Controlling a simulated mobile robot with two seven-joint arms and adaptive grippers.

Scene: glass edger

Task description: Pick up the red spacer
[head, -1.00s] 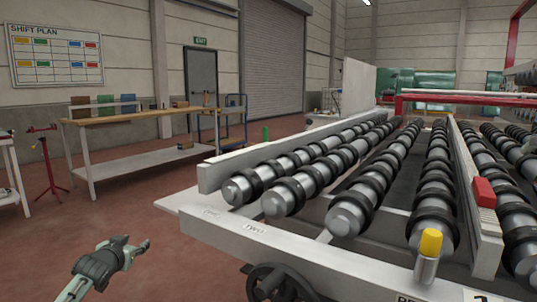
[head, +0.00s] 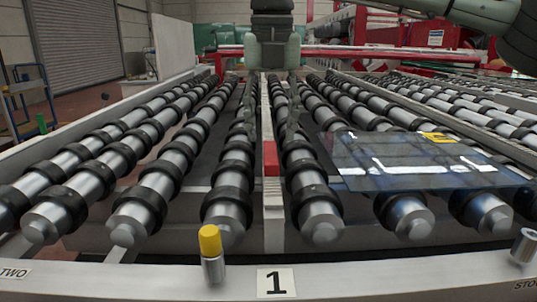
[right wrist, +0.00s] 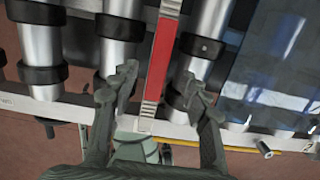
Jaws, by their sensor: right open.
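The red spacer (head: 270,158) sits on the narrow pale rail between two roller rows, near its front end. In the right wrist view the red spacer (right wrist: 160,58) is a long red strip along the rail. My right gripper (head: 270,128) points down over the rail from behind, its two fingers apart. In the right wrist view my right gripper (right wrist: 158,84) has one finger on each side of the rail, with nothing held between them. I cannot tell how high the fingertips are above the spacer. My left gripper is not in view.
Black-ringed rollers (head: 165,185) flank the rail. A glass sheet (head: 410,160) lies on the rollers to the right. A yellow-capped post (head: 211,252) stands on the front beam (head: 340,280), left of the "1" label. A short metal cylinder (head: 524,246) is at far right.

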